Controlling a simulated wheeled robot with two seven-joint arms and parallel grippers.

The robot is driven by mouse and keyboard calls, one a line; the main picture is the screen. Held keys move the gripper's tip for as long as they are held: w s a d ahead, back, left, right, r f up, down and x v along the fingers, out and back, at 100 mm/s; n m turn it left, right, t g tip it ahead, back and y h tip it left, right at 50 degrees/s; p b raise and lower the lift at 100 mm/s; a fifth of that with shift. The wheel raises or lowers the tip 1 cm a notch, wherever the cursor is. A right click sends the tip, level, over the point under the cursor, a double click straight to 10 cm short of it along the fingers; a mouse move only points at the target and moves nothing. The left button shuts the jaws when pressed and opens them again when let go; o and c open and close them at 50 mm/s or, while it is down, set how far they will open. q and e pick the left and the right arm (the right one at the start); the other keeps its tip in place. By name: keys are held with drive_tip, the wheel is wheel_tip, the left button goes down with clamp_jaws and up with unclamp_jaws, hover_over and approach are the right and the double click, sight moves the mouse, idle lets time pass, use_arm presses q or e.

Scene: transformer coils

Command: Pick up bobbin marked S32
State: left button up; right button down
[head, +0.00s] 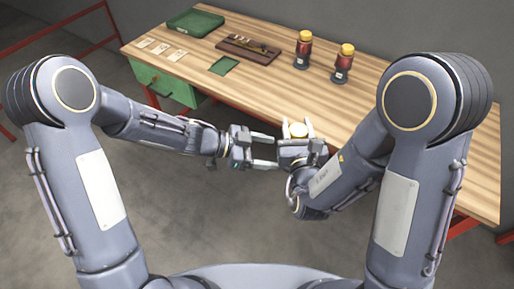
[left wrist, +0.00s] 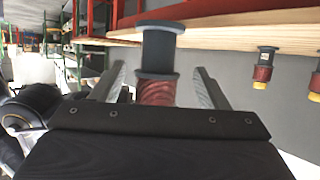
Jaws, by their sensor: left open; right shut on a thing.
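A bobbin with a yellow top (head: 298,129) is held in my right gripper (head: 297,138), in front of the table edge. In the left wrist view this bobbin (left wrist: 157,50) appears upside down, with dark flanges and a dark red winding, between the spread fingers of my left gripper (left wrist: 160,85). In the head view my left gripper (head: 274,153) is open, its fingers pointing right toward the held bobbin. I cannot tell whether they touch it. Two similar bobbins stand upright on the table, one left (head: 303,50) and one right (head: 342,64). No marking is legible.
The wooden table (head: 230,95) lies beyond both grippers. On it are a green tray (head: 195,22), a dark wooden holder (head: 247,50), a small green square (head: 224,66) and pale cards (head: 160,48). The front middle of the tabletop is clear.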

use_arm(q)
drive_tip(key=x, duration=0.9)
drive_tip(key=shift+w, duration=0.1)
drive_tip(key=c, duration=1.2)
drive_tip(key=shift+c, duration=0.2)
use_arm(e)
drive_tip(key=c, duration=0.7)
unclamp_jaws()
drive_tip(key=shift+c, duration=0.2)
